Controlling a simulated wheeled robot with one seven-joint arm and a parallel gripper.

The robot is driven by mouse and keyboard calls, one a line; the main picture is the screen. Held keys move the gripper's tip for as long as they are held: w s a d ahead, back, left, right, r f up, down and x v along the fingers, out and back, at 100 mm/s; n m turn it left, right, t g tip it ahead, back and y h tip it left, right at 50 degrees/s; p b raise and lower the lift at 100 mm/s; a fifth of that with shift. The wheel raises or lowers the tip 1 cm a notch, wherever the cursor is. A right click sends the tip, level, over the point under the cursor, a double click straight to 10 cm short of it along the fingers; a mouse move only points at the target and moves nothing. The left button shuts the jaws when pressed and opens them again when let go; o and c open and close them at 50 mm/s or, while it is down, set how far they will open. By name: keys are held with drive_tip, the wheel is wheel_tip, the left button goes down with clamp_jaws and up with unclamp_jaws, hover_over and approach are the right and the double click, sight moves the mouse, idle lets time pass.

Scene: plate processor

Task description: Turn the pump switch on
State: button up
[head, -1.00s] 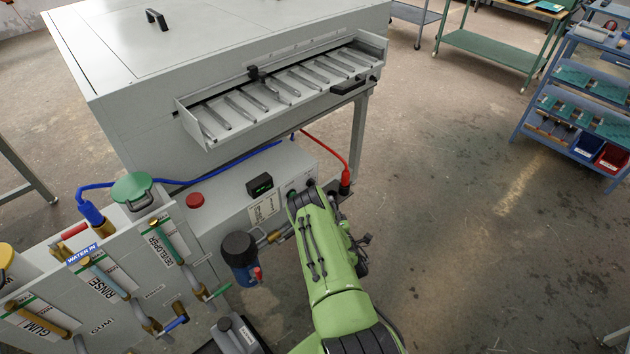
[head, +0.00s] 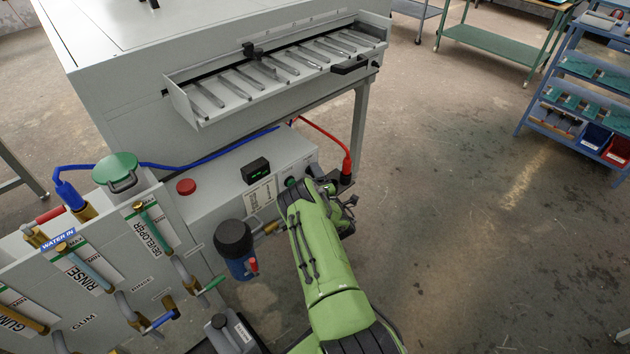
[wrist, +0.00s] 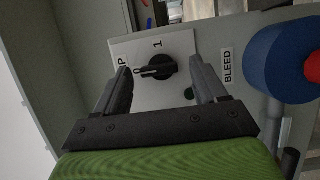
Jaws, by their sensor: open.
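The pump switch (wrist: 160,68) is a black rotary knob on a white plate (wrist: 183,42) in the wrist view. Its handle lies roughly sideways, with its narrow end towards the left, where there seems to be a "0" mark. A "1" is printed above the knob, and a label ending in "P" is at the left. My gripper (wrist: 159,72) is open, with one finger on each side of the knob in the picture. I cannot tell whether either finger touches it. In the head view my green arm reaches the control box (head: 222,192) and hides the switch.
A "BLEED" label (wrist: 227,66) and a blue filter housing (wrist: 278,64) are right of the switch; the housing has a black top (head: 233,238). A red emergency button (head: 186,187) and a small display (head: 256,170) sit on the box. Open floor lies to the right.

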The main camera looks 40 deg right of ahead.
drive_tip(key=shift+w+d, duration=0.2)
drive_tip(key=shift+w, duration=0.35)
drive_tip(key=c, duration=1.1)
drive_tip(key=shift+o, duration=0.2)
drive_tip(key=shift+r+m+p, duration=0.1)
drive_tip(key=shift+m+p, duration=0.3)
drive_tip(key=shift+d+m+g+y+p, duration=0.1)
drive_tip(key=shift+m+g+y+p, duration=0.45)
drive_tip(key=shift+m+y+p, duration=1.1)
drive_tip(key=shift+d+m+g+y+p, duration=0.1)
drive_tip(key=shift+m+g+y+p, duration=0.55)
drive_tip(key=shift+m, duration=1.9)
drive_tip(key=shift+d+m+g+y+p, duration=0.1)
drive_tip(key=shift+m+g+y+p, duration=0.4)
drive_tip(key=shift+m+y+p, duration=1.15)
drive_tip(key=shift+r+m+h+b, duration=0.1)
drive_tip(key=shift+m+h+b, duration=0.4)
drive_tip(key=shift+m+h, duration=0.05)
